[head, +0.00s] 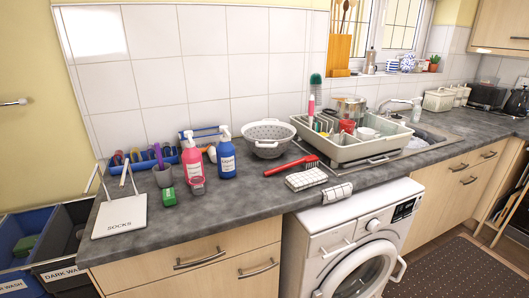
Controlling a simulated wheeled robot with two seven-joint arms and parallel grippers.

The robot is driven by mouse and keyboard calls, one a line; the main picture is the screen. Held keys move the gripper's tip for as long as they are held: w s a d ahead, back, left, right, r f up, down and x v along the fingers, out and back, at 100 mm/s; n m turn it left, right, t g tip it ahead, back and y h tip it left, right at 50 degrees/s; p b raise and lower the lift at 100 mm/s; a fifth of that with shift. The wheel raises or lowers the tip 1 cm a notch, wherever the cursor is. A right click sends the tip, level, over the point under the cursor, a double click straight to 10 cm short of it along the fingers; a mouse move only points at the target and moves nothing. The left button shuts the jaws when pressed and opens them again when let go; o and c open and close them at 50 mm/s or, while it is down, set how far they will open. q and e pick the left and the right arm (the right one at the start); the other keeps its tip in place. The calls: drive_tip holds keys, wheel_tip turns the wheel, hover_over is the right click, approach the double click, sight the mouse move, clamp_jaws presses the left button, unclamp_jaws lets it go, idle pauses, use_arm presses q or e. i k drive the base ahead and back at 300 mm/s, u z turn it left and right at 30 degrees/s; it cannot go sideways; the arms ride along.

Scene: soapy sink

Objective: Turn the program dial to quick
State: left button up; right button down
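The white washing machine (312,230) stands under the counter at the lower middle right of the head view. Its round program dial (373,225) is on the upper front panel, left of a dark display panel (405,210). The dial's markings are too small to read, so I cannot tell its setting. The round door (362,270) is below the dial and looks shut. Neither of my grippers is in view, and nothing touches the dial.
A checked cloth (337,193) hangs over the counter edge above the machine, with a folded one (306,179) behind it. A red brush (293,165), colander (265,138) and dish rack (345,147) stand on the counter. The floor mat (455,268) looks clear.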

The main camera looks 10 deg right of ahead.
sight(375, 226)
drive_tip(key=z, duration=2.05)
drive_tip(key=k, duration=0.85)
drive_tip(key=z, duration=0.75)
drive_tip(key=k, duration=0.4)
drive_tip(key=z, duration=0.75)
drive_tip(key=i, duration=2.25)
drive_tip(key=u, duration=0.45)
drive_tip(key=i, duration=1.65)
drive_tip(key=u, duration=1.9)
drive_tip(key=i, duration=1.05)
drive_tip(key=u, duration=0.9)
